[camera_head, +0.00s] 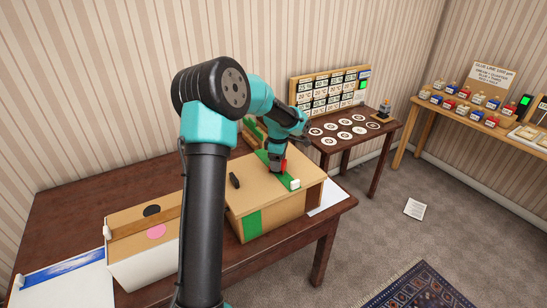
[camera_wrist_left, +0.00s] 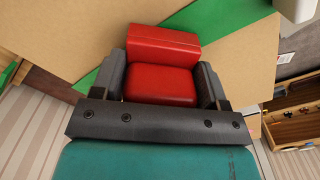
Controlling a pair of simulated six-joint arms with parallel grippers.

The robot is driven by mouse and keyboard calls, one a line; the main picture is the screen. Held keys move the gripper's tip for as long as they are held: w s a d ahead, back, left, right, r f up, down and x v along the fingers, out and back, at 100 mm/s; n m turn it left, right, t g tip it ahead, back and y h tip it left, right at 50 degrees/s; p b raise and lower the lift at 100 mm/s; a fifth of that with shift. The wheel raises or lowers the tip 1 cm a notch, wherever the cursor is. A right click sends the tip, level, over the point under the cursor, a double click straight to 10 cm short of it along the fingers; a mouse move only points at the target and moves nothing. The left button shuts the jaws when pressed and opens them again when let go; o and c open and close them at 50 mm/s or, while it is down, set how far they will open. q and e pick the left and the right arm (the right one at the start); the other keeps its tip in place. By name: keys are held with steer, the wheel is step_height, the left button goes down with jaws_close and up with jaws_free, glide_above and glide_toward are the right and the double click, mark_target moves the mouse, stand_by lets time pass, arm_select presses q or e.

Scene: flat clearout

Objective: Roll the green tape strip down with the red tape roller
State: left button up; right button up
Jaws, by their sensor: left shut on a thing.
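My left gripper (camera_head: 278,165) is shut on the red tape roller (camera_head: 284,164) above the top of a cardboard box (camera_head: 257,186). In the left wrist view, the red roller (camera_wrist_left: 163,65) sits between the two dark fingers of my left gripper (camera_wrist_left: 163,80). The green tape strip (camera_head: 273,162) runs across the box top under the roller, with a white piece at its near right end. It also shows in the wrist view (camera_wrist_left: 215,17). I cannot tell whether the roller touches the tape. Another green band (camera_head: 252,224) runs down the box's front. My right gripper is not in view.
A black object (camera_head: 234,180) lies on the box top. A side table (camera_head: 357,150) with white discs stands behind on the right.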

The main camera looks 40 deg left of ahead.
arm_select(q)
steer(key=shift+s+d+r, duration=0.1)
steer(key=shift+s+d, duration=0.1)
steer(key=shift+d, duration=0.55)
steer(key=shift+s+d+f, duration=0.1)
steer(key=shift+s+d, duration=0.15)
steer(key=shift+d, duration=0.45)
steer(key=shift+s+d+r, duration=0.1)
steer(key=shift+s+d, duration=0.1)
steer(key=shift+d, duration=0.55)
step_height(320, 180, up, 8)
steer(key=shift+a, duration=0.1)
